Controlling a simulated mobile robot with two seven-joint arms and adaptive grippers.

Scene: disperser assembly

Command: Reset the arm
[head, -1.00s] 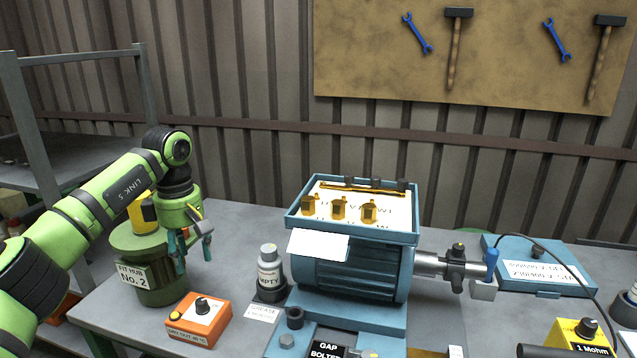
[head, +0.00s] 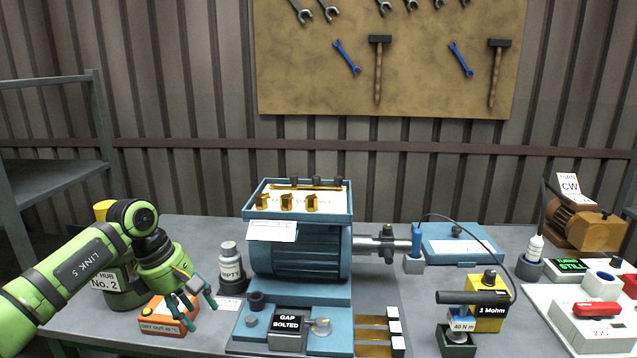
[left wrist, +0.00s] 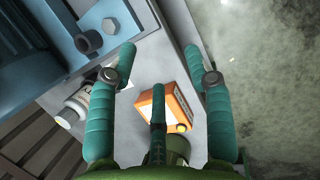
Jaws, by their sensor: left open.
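My left arm comes in from the left in the head view. Its gripper (head: 197,305) is open and empty, with its teal fingers pointing down and right. It hangs in front of the orange box (head: 163,318) and left of the blue motor unit's base. In the left wrist view the spread fingers (left wrist: 165,82) show with nothing between their tips; the orange box (left wrist: 168,112) lies beyond them, on the grey table. My right gripper is in neither view.
The blue motor unit (head: 300,255) stands mid-table with a grey bottle (head: 229,268) at its left. Hub No. 2 (head: 115,285) stands behind my left arm. A blue case (head: 465,245), a yellow 1 Mohm box (head: 489,310) and a white panel (head: 560,310) fill the right side.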

